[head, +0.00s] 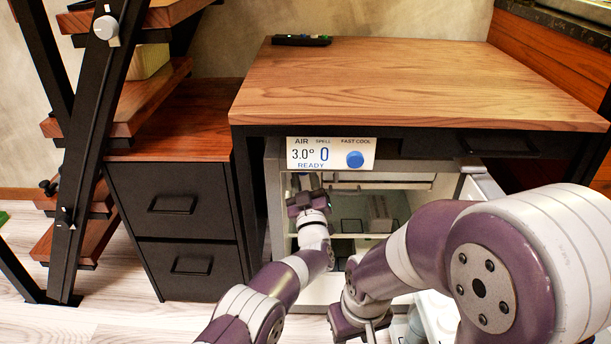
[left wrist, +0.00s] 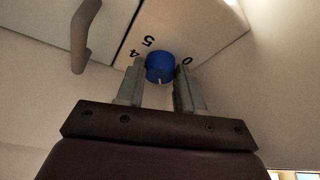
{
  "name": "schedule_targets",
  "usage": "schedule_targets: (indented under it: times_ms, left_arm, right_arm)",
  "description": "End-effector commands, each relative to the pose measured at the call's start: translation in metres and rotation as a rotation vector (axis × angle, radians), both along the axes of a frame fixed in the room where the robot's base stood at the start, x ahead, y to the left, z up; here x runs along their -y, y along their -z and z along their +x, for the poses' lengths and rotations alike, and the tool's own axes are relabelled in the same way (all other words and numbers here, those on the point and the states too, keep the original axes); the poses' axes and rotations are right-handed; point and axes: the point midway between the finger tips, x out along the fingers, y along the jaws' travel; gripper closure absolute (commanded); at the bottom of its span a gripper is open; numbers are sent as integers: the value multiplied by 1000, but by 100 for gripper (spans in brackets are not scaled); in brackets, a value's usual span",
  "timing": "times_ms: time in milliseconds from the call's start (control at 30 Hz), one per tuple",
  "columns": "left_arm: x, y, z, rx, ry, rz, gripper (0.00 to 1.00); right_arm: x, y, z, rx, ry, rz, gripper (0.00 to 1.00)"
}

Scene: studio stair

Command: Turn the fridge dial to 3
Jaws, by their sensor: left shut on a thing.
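The small fridge (head: 278,215) stands open under the desk. In the left wrist view its blue dial (left wrist: 160,67) sits on a pale panel, with 4, 5 and 0 readable around it; other numerals are not visible. The dial's white mark points down the picture, towards my gripper's palm. My left gripper (left wrist: 160,80) is shut on the dial, one finger on each side. In the head view my left gripper (head: 305,184) reaches into the upper fridge opening; the dial cannot be made out there. My right gripper (head: 362,322) is low before the fridge, its jaws unclear.
A display panel (head: 331,153) on the fridge's top front reads 3.0° and READY, with a blue FAST COOL button (head: 355,159). The wooden desk (head: 420,80) overhangs the fridge. A black drawer cabinet (head: 180,225) stands close on the left. Shelves and items fill the fridge inside.

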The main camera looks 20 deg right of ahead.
Motion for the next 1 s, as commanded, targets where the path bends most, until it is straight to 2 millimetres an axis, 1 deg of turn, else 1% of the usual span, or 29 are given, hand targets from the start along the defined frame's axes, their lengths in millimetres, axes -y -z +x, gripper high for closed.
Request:
schedule_targets:
  times_ms: [233,667,700,767,1000]
  left_arm:
    - [-1,1,0,17,0,58,94]
    - [-1,1,0,18,0,67,94]
    - [-1,1,0,18,0,67,57]
    - [-1,1,0,18,0,67,37]
    - [-1,1,0,19,0,66,37]
  right_arm:
    - [0,-3,0,0,0,0,57]
    - [0,-3,0,0,0,0,57]
    - [0,-3,0,0,0,0,57]
    - [0,-3,0,0,0,0,57]
    - [0,-3,0,0,0,0,57]
